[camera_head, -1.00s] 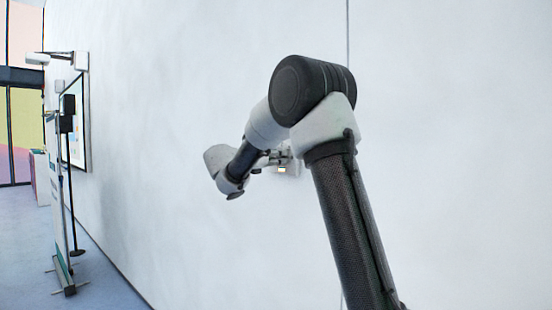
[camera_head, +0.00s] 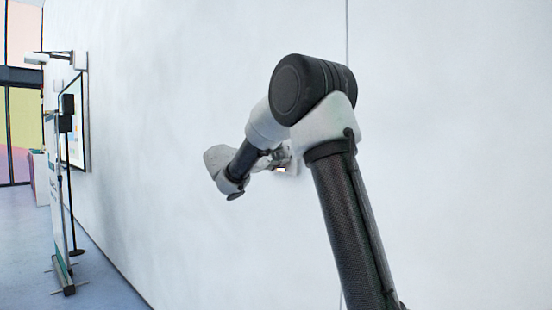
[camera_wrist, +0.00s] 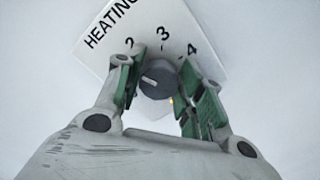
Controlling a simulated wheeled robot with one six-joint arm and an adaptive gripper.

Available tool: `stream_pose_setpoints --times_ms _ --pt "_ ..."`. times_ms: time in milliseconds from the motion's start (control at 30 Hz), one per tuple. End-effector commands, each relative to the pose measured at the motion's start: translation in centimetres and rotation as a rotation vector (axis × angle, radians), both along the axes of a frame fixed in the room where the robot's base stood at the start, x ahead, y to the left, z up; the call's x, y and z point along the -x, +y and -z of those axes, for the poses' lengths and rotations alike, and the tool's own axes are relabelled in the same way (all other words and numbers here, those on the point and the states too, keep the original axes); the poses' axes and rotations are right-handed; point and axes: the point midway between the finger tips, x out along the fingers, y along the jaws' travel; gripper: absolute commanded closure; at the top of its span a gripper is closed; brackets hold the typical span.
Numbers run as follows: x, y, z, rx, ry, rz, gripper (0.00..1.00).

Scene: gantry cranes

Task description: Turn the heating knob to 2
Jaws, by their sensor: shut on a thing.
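The dark grey heating knob (camera_wrist: 160,84) sits on a white wall plate (camera_wrist: 160,22) lettered HEATING, with the numbers 2, 3 and 4 showing around it. A pale mark on the knob's face lies on its left side; I cannot tell exactly which number it lines up with. My gripper (camera_wrist: 161,80) is shut on the knob, with one green-padded finger on each side. The fingers hide parts of the plate. In the head view, the plate (camera_head: 292,165) is small and partly hidden behind my gripper (camera_head: 274,160).
The white wall (camera_head: 180,110) around the plate is bare. A wall screen (camera_head: 75,122) and a dark stand (camera_head: 70,190) are far to the left. Open floor (camera_head: 105,275) shows at the lower left.

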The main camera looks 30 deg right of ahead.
Motion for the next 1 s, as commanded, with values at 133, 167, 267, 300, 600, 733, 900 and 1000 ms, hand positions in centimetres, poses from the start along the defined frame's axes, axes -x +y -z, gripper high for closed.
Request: stream_pose_setpoints --times_ms 133,167,267,300,600,733,900,1000 --pt "0.04 0.01 0.12 -0.04 -0.105 0.0 0.86" --pt "0.04 0.01 0.14 -0.046 -0.124 0.0 0.86" --pt "0.05 0.0 0.16 -0.067 -0.181 0.0 0.86" --pt "0.05 0.0 0.17 -0.074 -0.201 0.0 0.86" --pt "0.06 0.0 0.24 -0.108 -0.292 0.001 0.86" --pt "0.08 -0.01 0.25 -0.113 -0.305 0.001 0.86" --pt "0.07 -0.01 0.27 -0.114 -0.308 0.001 0.86" --pt "0.08 -0.01 0.27 -0.113 -0.307 0.001 0.86"
